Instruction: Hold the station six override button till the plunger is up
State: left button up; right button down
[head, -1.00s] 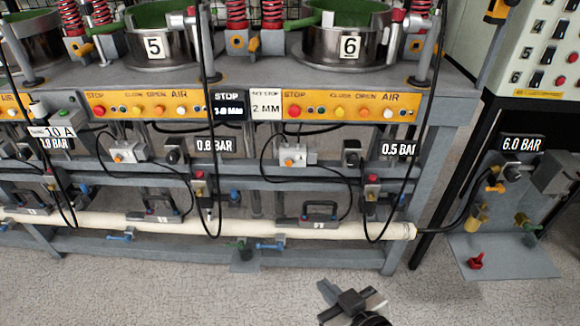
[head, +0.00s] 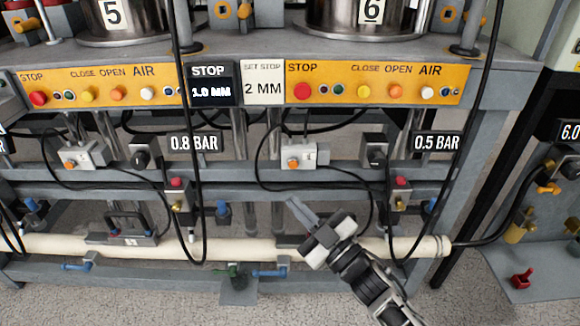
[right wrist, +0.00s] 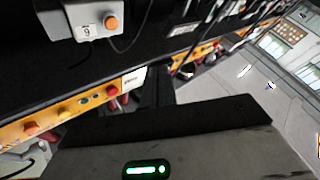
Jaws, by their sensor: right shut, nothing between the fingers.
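Station six's pot (head: 345,22), marked 6, stands on the bench at the top. Below its yellow panel (head: 375,70), a small pale box (head: 297,153) carries an orange button (head: 293,163). The right wrist view shows a similar box, with an inverted 6 and an orange button (right wrist: 111,22). No label reads "override", and I cannot make out the plunger. My right gripper (head: 297,207) is shut and empty, below and apart from the pale box, its fingers pointing up and left. My left gripper is out of view.
Black cables (head: 262,160) loop around the boxes. Grey rails (head: 240,187) and a cream pipe (head: 190,246) run across the frame. Red-button valves (head: 400,183) flank the box area. A grey stand (head: 535,255) is at right. Open floor lies in front.

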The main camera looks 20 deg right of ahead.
aim_at(293, 164)
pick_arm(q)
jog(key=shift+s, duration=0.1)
pick_arm(e)
jog(key=shift+s, duration=0.15)
